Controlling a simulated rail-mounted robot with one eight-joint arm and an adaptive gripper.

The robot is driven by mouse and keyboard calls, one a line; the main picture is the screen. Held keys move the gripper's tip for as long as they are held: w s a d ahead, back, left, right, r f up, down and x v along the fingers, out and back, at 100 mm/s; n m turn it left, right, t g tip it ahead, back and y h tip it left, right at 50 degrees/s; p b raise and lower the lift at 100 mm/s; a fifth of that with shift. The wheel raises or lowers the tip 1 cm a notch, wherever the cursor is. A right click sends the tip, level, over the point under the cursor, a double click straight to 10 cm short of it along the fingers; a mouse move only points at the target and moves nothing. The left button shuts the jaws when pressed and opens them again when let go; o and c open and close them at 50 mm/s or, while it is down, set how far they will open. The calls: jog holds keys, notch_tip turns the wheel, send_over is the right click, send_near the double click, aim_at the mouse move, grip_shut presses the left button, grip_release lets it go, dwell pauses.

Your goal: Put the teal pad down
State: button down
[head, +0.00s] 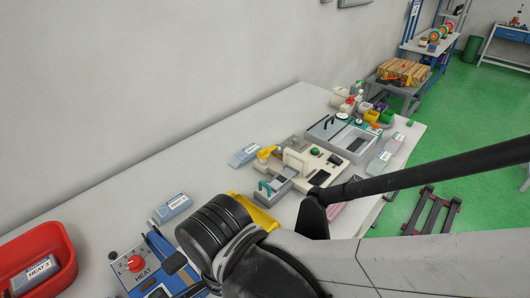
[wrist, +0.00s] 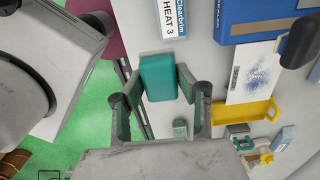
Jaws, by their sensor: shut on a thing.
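In the wrist view the teal pad (wrist: 157,78) is a small teal block between the fingertips of my gripper (wrist: 158,85). My gripper is shut on it, one finger at each side. The white table (wrist: 208,70) lies behind the pad, close to its edge with the green floor. I cannot tell whether the pad touches the table or hangs above it. In the head view my arm hides the gripper and the pad.
A blue heat machine (head: 135,264), a yellow tray (wrist: 240,116) and a pouch with blue specks (wrist: 252,72) are nearby. Grey-beige equipment (head: 300,165) stands further along. Bare table shows between them.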

jog(key=w+d+f, duration=0.1)
jog(key=w+f, duration=0.1)
jog(key=w, duration=0.1)
jog(key=w+d+f, duration=0.2)
jog(key=w, duration=0.1)
jog(key=w+d+f+b, duration=0.1)
jog(key=w+d+f, duration=0.1)
jog(key=w, duration=0.2)
jog(key=shift+f, duration=0.35)
jog(key=shift+f+b, duration=0.4)
jog(key=shift+f, duration=1.65)
jog(key=shift+f, duration=0.15)
jog(key=c, duration=1.2)
grip_release()
jog(key=shift+c, duration=0.2)
notch_tip(320, 180, up, 12)
jog(key=p, duration=0.2)
jog(key=w+d+r+n+t, duration=0.1)
jog(key=d+r+n+t, duration=0.2)
jog(key=d, duration=0.7)
jog(key=w+d+r+n+t, duration=0.1)
jog(key=d+r+n+t, duration=0.3)
jog(key=d+r, duration=0.4)
jog(key=d+n, duration=0.1)
jog(key=d, duration=0.2)
jog(key=shift+w+r, duration=0.2)
jog(key=shift+w, duration=0.15)
